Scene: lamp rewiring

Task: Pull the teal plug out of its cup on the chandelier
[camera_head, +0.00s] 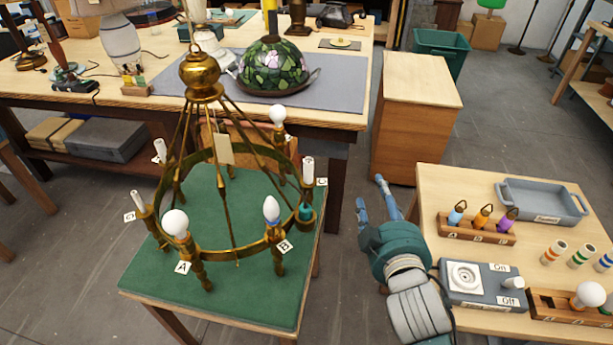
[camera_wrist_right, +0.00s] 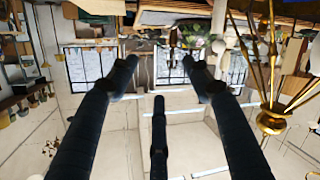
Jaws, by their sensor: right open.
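The brass chandelier (camera_head: 201,75) stands on a green-topped table (camera_head: 225,310). The teal plug (camera_head: 305,212) sits in a brass cup on the right side of its ring, below a white candle sleeve (camera_head: 308,170). My right gripper (camera_head: 371,193) is to the right of that cup, over the floor gap, apart from the chandelier. Its fingers are spread and empty in the right wrist view (camera_wrist_right: 165,76), where brass parts of the chandelier (camera_wrist_right: 271,121) show at the right. My left gripper is not in view.
At the right, a side table holds a rack of coloured plugs (camera_head: 476,228), a grey tray (camera_head: 541,203) and an On/Off test box (camera_head: 480,285). A wooden cabinet (camera_head: 410,135) stands behind my gripper. White bulbs (camera_head: 175,223) and other candle sleeves ring the chandelier.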

